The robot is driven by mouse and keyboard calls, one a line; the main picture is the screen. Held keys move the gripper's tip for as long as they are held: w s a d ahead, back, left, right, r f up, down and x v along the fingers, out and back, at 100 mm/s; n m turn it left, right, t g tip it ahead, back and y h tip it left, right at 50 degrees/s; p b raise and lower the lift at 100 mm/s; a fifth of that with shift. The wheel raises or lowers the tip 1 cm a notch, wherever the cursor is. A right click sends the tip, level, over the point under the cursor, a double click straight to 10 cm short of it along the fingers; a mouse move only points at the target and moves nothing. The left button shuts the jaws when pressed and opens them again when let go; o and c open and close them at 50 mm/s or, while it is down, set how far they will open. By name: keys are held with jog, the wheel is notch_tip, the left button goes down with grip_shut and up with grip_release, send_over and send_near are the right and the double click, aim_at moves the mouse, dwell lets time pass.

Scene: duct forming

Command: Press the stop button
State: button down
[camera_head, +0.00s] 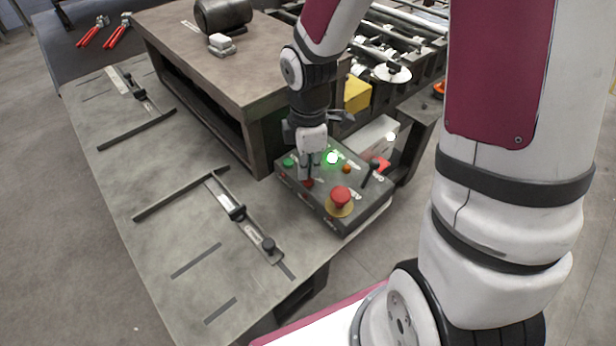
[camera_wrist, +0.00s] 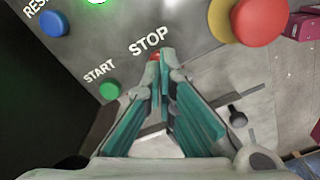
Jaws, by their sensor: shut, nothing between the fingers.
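The control box (camera_head: 352,215) sits at the right edge of the grey table, its sloped top carrying several buttons. My gripper (camera_head: 309,177) points down over it, fingers shut and empty. In the wrist view, my gripper's fingertips (camera_wrist: 162,60) meet just below the STOP label (camera_wrist: 149,41). The red stop button (camera_wrist: 153,56) shows only as a small sliver at the tips; the rest is hidden. It also shows as a red spot (camera_head: 308,184) by the tips in the head view. I cannot tell whether the tips touch or press it.
The green START button (camera_wrist: 110,91) and blue RESET button (camera_wrist: 54,23) lie left of the tips. A large red mushroom button (camera_wrist: 262,20) on a yellow collar is to the right. A green light (camera_head: 332,157) glows on the box. A raised workbench (camera_head: 215,65) stands behind.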

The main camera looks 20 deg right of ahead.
aim_at(309, 180)
jog(key=shift+f+b, duration=0.3)
jog(key=shift+f, duration=0.5)
jog(key=shift+s+r+p, duration=0.15)
jog(key=shift+r+p, duration=1.7)
jog(key=shift+r, duration=0.55)
jog(key=shift+r+p, duration=0.7)
jog(key=shift+r, duration=0.45)
jog(key=s+r+m+t+h, duration=0.1)
jog(key=s+r+m+t, duration=0.4)
jog(key=r, duration=1)
jog(key=s+r+m+y, duration=0.1)
jog(key=s+r+m, duration=0.7)
jog(key=s+m, duration=0.2)
jog(key=shift+s+m+t, duration=0.3)
jog(key=shift+s, duration=1.05)
